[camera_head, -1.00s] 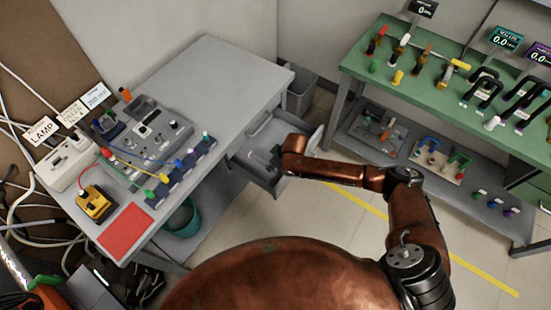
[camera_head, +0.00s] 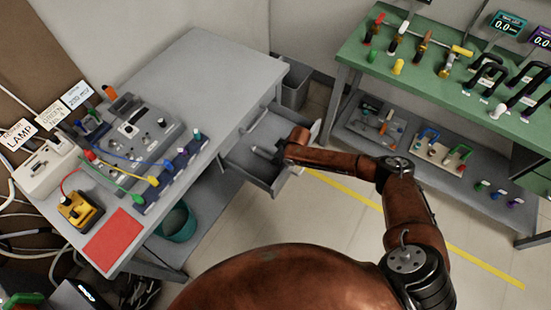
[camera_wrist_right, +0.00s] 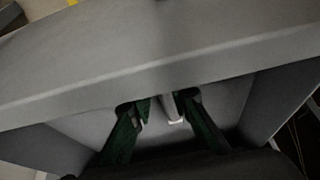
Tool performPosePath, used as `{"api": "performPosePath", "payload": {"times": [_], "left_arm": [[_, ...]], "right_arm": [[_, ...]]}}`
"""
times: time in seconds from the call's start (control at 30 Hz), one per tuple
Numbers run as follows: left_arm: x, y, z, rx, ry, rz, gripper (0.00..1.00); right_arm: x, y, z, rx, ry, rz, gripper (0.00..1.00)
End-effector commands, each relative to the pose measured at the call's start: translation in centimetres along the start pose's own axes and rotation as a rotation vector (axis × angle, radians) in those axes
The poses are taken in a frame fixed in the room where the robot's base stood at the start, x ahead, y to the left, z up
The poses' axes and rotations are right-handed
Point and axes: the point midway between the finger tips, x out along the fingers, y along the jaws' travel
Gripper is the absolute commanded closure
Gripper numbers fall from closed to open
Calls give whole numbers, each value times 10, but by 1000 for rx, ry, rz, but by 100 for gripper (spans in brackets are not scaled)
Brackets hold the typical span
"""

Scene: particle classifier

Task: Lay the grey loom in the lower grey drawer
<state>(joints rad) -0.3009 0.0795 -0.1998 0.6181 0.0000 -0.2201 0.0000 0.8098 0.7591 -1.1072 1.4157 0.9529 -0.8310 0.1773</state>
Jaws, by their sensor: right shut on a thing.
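The lower grey drawer (camera_head: 285,181) stands open under the grey desk in the head view. My right gripper (camera_head: 266,152) reaches over its front side, with its fingers inside the drawer's outline. In the right wrist view the green fingers of the right gripper (camera_wrist_right: 160,108) are shut on a small light grey piece, which I take as the grey loom (camera_wrist_right: 172,112). Only a short part of it shows; whether it touches the drawer floor cannot be told. A grey drawer wall (camera_wrist_right: 150,65) crosses that view close by. My left gripper is not in view.
The grey desk (camera_head: 190,75) carries a device panel (camera_head: 135,130), wires, a yellow box (camera_head: 80,210) and a red mat (camera_head: 114,238). A closed upper drawer sits above the open one. A green bench (camera_head: 420,80) stands at right. A bin (camera_head: 295,90) stands behind the drawer.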

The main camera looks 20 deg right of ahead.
Motion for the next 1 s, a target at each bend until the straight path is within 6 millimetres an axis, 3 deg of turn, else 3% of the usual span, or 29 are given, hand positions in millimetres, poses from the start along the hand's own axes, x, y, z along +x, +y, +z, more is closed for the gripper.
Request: {"api": "performPosePath", "payload": {"times": [0.27,0.3,0.53,0.83,1.0], "left_arm": [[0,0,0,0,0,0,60],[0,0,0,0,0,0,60],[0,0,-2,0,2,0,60],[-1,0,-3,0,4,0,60],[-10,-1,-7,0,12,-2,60]], "right_arm": [[1,0,1,1,-1,1,100],[1,0,1,0,-1,1,81],[1,0,1,0,-1,1,66],[-2,0,0,0,-1,1,66],[-22,1,-1,0,0,2,66]]}}
